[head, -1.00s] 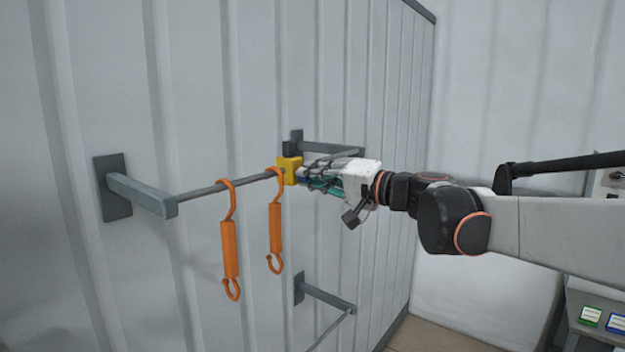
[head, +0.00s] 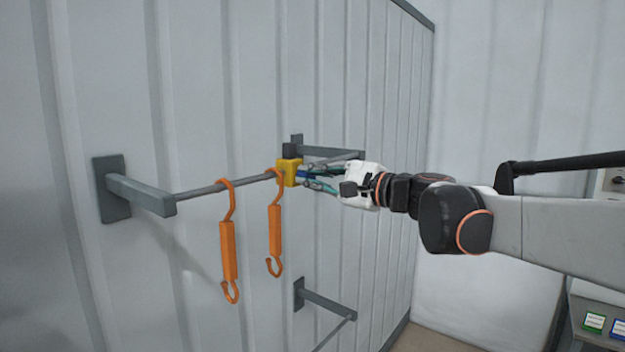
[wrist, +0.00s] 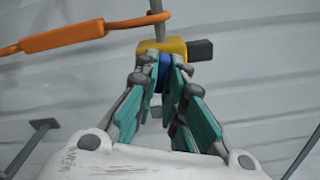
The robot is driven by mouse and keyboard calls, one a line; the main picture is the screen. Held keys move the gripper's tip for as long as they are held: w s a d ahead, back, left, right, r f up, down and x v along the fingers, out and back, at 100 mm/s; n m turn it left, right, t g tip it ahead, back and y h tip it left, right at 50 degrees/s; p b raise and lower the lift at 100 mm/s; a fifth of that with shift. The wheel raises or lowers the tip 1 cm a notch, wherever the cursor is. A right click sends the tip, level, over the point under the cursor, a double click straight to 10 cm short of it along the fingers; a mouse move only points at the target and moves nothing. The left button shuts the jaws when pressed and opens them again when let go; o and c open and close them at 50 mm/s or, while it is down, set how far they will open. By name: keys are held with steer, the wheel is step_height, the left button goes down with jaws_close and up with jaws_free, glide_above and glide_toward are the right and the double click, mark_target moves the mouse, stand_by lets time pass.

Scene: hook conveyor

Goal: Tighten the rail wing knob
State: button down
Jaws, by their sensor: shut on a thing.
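The rail (head: 200,191) runs along the wall on grey brackets. A yellow block (head: 288,172) sits on the rail near its right end; it also shows in the wrist view (wrist: 176,47), with a dark grey piece (wrist: 200,49) on its right side. The blue wing knob (head: 303,174) is on the block's face towards me. My gripper (head: 312,178) is shut on the knob. In the wrist view the blue knob (wrist: 165,72) shows between the fingertips of my gripper (wrist: 164,78), and the fingers partly hide it.
A lower bracket (head: 326,299) with another rail stands below. A grey surface with green and blue labelled items (head: 594,322) is at the lower right.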

steer(key=shift+f, duration=0.1)
stand_by(0.3)
steer(key=c, duration=1.7)
jaws_free()
steer(key=shift+d, duration=0.1)
steer(key=v, duration=0.7)
steer(key=shift+s+d, duration=0.15)
